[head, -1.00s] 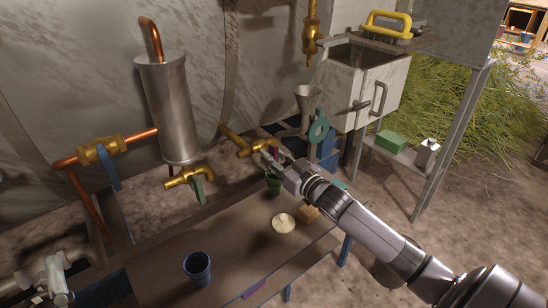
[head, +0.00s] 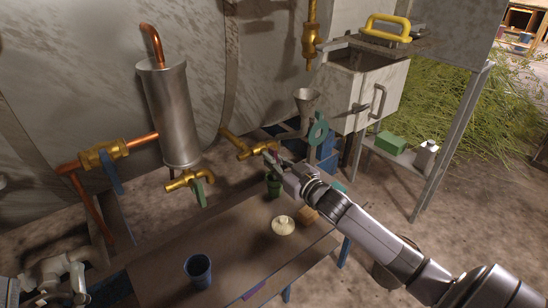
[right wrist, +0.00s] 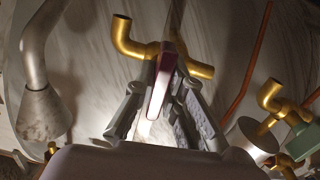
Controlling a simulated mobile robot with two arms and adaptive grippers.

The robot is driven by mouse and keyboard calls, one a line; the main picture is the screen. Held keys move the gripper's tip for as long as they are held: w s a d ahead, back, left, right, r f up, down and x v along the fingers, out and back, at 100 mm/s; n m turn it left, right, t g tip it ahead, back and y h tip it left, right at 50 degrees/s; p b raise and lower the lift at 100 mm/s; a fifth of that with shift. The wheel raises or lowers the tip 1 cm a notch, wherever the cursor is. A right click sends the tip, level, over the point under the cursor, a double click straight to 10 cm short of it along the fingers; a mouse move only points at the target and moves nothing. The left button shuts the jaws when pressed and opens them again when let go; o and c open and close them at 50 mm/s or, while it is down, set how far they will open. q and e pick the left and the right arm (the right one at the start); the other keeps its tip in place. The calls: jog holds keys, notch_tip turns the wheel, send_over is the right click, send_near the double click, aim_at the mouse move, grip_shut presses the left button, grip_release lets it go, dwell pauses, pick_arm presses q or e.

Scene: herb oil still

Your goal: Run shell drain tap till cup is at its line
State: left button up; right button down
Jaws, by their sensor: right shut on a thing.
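A brass tap (head: 238,146) with a dark red-purple lever sticks out low on the back wall, right of the steel cylinder (head: 174,115). My right gripper (head: 270,156) is at this tap; in the right wrist view its fingers (right wrist: 164,108) are closed around the flat lever (right wrist: 160,80). A dark green cup (head: 274,188) stands on the bench just below the gripper, partly hidden by it. Its line and fill level cannot be seen. Another brass tap (head: 178,182) with a green lever is under the cylinder. My left gripper (head: 62,275) seems to show at lower left; its jaws are unclear.
A blue cup (head: 198,271) stands on the brown bench (head: 235,235) at the front. A pale round dish (head: 283,226) and a wooden block (head: 309,214) are near my right arm. A steel funnel (head: 306,98) and a teal handle (head: 318,130) rise close to the right gripper.

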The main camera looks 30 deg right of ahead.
jog(key=shift+r+n+p, duration=0.15)
jog(key=shift+n+p, duration=0.65)
jog(key=shift+p, duration=0.1)
pick_arm(q)
notch_tip(320, 180, down, 15)
jog(key=s+a+g+y+p, duration=0.1)
jog(key=a+g+y, duration=0.1)
jog(key=g, duration=0.6)
jog(key=shift+s+a+r+g+y, duration=0.15)
jog(key=shift+s+a+g+y, duration=0.1)
jog(key=shift+g+y, duration=0.2)
pick_arm(e)
jog(key=shift+n, duration=0.7)
pick_arm(q)
jog(key=shift+w, duration=0.1)
pick_arm(e)
jog(key=c, duration=1.7)
grip_release()
jog(key=shift+o, duration=0.2)
pick_arm(q)
jog(key=shift+r, duration=0.1)
pick_arm(e)
jog(key=s, duration=1.2)
jog(key=shift+d, duration=0.45)
